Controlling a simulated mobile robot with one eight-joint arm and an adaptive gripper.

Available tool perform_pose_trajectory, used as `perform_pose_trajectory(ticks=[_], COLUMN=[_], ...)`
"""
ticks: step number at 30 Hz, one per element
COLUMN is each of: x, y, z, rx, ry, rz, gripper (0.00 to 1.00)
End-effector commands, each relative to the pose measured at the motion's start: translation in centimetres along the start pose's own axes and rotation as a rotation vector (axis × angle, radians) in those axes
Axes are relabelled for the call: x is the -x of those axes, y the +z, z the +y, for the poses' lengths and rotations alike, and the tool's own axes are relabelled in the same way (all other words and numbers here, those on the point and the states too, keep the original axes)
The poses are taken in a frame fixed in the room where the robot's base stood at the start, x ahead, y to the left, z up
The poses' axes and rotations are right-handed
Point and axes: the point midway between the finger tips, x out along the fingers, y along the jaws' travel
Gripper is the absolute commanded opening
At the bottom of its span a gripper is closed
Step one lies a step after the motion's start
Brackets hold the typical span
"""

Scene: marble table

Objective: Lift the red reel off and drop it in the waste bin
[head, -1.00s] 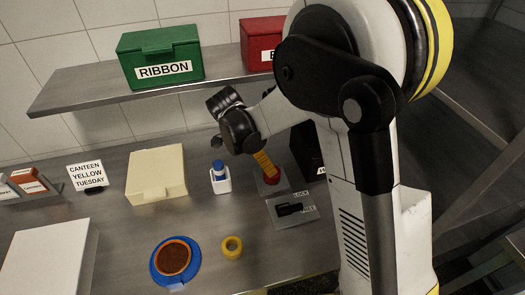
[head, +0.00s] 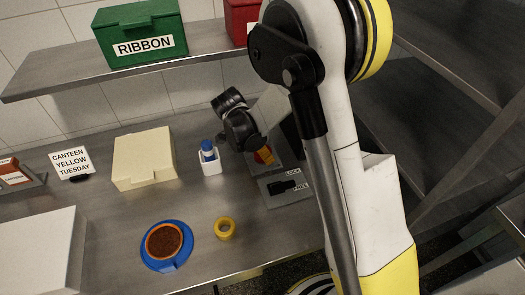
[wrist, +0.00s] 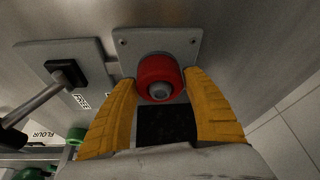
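The red reel (wrist: 158,78) sits on a grey spindle in front of a grey plate (wrist: 185,42) in the wrist view. In the head view the reel (head: 262,156) is mostly hidden behind my gripper. My gripper (wrist: 161,85) is open, with one yellow finger on each side of the reel. Whether either finger touches it, I cannot tell. In the head view my gripper (head: 264,148) is over the reel at the back right of the table. I cannot make out a waste bin in either view.
A lever plate (head: 286,199) marked LOCK and FREE lies beside the reel. A blue-topped white holder (head: 210,164), cream box (head: 150,170), yellow ring (head: 225,228) and blue dish (head: 149,257) stand leftward. A shelf (head: 60,74) with a green RIBBON box (head: 140,30) hangs above.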

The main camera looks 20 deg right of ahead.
Motion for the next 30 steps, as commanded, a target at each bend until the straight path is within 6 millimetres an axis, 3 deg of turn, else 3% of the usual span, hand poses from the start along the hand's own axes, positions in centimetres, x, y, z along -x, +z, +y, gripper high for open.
perform_pose_trajectory(ticks=[1,3,6,7,10,30], x=[0.0,0.0,0.0,0.0,0.0,2.1], y=[0.0,0.0,0.0,0.0,0.0,-0.9], z=[0.0,0.0,0.0,0.0,0.0,0.0], rx=[0.0,0.0,0.0,0.0,0.0,0.0], ry=[0.0,0.0,0.0,0.0,0.0,0.0], rz=[0.0,0.0,0.0,0.0,0.0,0.0], gripper=[0.39,0.22,0.21,0.45,0.15,0.15])
